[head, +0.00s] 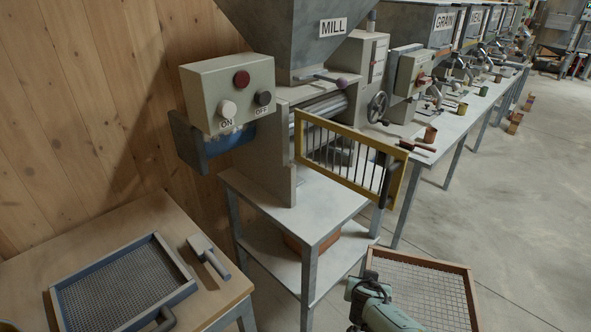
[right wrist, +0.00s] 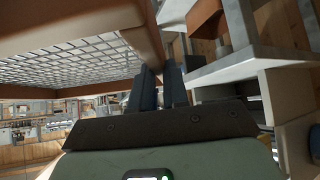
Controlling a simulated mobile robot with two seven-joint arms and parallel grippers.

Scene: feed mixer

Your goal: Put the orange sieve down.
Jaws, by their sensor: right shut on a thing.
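The orange sieve (head: 469,298) has an orange-brown wooden frame and a wire mesh. In the head view it is at the lower right, in front of the mill's stand, and its near end is cut off by the picture edge. My right gripper (head: 370,283) is shut on the sieve's left side. In the right wrist view the dark fingers (right wrist: 160,84) close on the frame (right wrist: 142,38), with the mesh to their left. The sieve appears held up, clear of the tables. My left gripper is not in view.
A wooden table (head: 105,228) at lower left holds a blue-framed sieve (head: 178,293) and a scoop or brush (head: 209,256). The mill's metal stand (head: 325,213) has a yellow barred guard (head: 345,170) and a lower shelf with an orange-brown item (head: 296,243). Open concrete floor (head: 510,190) lies right.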

